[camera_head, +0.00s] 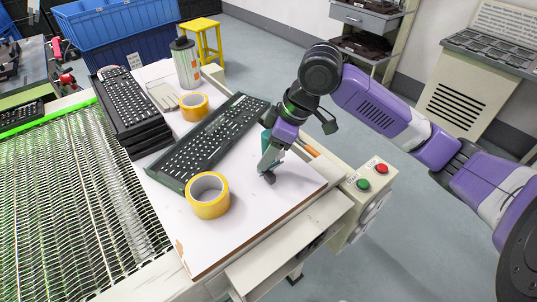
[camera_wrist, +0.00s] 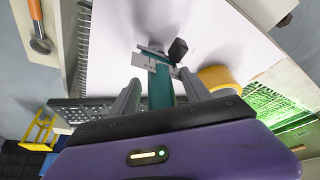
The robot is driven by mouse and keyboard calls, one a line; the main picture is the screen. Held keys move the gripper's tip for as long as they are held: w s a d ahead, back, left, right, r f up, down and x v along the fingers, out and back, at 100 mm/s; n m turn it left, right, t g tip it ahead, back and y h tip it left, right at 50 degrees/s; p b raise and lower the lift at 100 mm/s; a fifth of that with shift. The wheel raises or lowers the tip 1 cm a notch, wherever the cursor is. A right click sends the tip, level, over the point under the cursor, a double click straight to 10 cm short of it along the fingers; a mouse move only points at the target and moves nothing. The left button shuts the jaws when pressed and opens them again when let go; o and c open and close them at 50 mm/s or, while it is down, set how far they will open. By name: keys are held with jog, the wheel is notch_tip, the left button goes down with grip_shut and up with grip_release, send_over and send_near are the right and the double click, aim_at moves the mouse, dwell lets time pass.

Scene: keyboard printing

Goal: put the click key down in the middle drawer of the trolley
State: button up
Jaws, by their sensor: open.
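My gripper (camera_head: 266,162) points down over the white board (camera_head: 232,240), near its right edge. In the wrist view its two grey fingers (camera_wrist: 160,90) stand apart, on either side of a teal object with a pale metal bar (camera_wrist: 152,60) at its far end. I cannot tell whether the fingers touch it. A small black block (camera_wrist: 178,50), which may be the click key, is at that end; it also shows below my gripper in the head view (camera_head: 269,178). A grey trolley with a drawer (camera_head: 366,18) stands at the far back; only part of it shows.
A black keyboard (camera_head: 205,140) and two yellow tape rolls (camera_head: 208,195) lie on the board. Stacked keyboards (camera_head: 130,105) and a metal can (camera_head: 186,62) stand at the left and back. A control box with red and green buttons (camera_head: 368,180) is at right. Floor shows between table and trolley.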

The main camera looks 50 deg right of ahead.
jog(key=shift+c, duration=0.5)
grip_shut()
jog(key=shift+r, duration=0.15)
